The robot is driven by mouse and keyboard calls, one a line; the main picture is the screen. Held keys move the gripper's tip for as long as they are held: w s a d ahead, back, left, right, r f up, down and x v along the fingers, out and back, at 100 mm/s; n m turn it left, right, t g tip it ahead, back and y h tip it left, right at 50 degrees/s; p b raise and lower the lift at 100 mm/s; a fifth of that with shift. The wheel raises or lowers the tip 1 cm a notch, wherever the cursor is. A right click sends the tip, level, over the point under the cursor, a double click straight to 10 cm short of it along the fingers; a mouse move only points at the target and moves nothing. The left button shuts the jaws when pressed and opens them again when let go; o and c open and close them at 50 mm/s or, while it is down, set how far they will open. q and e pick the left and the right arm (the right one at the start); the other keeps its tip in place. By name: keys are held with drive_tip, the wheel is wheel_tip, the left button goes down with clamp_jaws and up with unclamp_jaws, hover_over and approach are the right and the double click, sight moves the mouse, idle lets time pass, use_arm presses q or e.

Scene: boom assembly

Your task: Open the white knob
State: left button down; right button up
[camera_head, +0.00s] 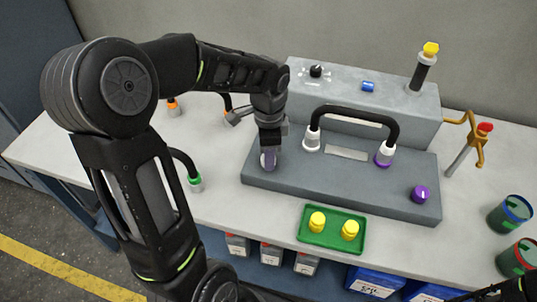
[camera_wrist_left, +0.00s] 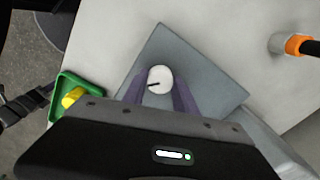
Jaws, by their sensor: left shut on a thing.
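The white knob (camera_wrist_left: 160,79) is round, with a dark pointer line, and shows between the two purple fingers in the left wrist view. It sits on the left end of the grey base plate (camera_head: 340,187) of the machine. My left gripper (camera_head: 268,160) points down over it and is shut on its sides. In the head view the fingers mostly hide the knob. My right gripper is not in view; only a dark part of my own arm shows at the lower right corner.
A purple knob (camera_head: 420,194) is at the plate's right end. A black hose (camera_head: 355,110) arches beside the gripper. A green tray (camera_head: 333,244) with yellow pieces lies in front. An orange tap (camera_head: 477,140) and green containers (camera_head: 509,213) stand at right.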

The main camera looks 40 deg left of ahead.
use_arm(q)
drive_tip(key=n+b, duration=0.1)
drive_tip(key=n, duration=0.2)
drive_tip(key=shift+n, duration=0.4)
drive_tip(key=shift+n+b, duration=0.45)
drive_tip(key=shift+n, duration=0.95)
drive_tip(key=c, duration=1)
unclamp_jaws()
drive_tip(key=shift+o, duration=0.2)
drive_tip(key=shift+r, duration=3.95)
